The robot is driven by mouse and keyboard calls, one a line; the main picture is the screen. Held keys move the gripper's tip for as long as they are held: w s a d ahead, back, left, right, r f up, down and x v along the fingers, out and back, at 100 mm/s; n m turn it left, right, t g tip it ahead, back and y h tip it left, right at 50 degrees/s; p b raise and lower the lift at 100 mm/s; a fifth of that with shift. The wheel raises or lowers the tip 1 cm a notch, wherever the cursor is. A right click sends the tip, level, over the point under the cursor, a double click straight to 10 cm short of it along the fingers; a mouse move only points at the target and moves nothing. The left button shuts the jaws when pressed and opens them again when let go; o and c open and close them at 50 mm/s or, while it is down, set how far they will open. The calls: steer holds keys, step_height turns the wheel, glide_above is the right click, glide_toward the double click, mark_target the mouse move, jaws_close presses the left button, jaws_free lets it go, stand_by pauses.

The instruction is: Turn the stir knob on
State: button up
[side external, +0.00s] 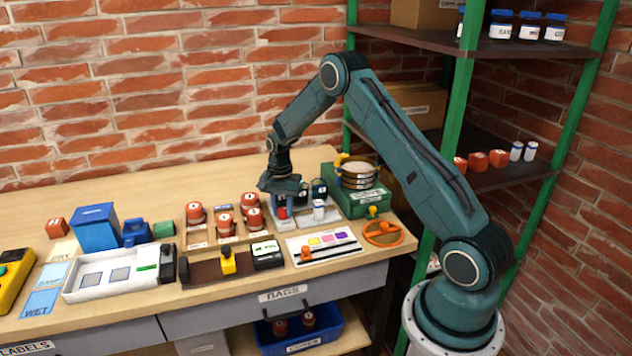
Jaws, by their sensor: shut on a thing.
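My gripper (283,203) points down at the back right of the bench, over a small pale grey unit (290,222). It is shut on a small red knob-like piece (282,213) at the left of that unit; the exact contact is small and partly hidden by the gripper. A small white piece (319,211) stands at the unit's right. I cannot read any stir marking or tell which way the knob is turned.
Dark jars (320,188) stand close behind my gripper. A green unit with a round sieve (358,174) is just right. Red-lidded jars (223,220) stand left. A white panel with coloured patches (325,242) lies in front. A green-post shelf (455,120) rises at right.

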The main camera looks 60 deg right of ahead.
mark_target(283, 209)
steer(key=shift+r+m, duration=0.1)
steer(key=shift+m, duration=1.2)
steer(key=o, duration=1)
steer(key=shift+c, duration=0.2)
step_height(283, 209, up, 14)
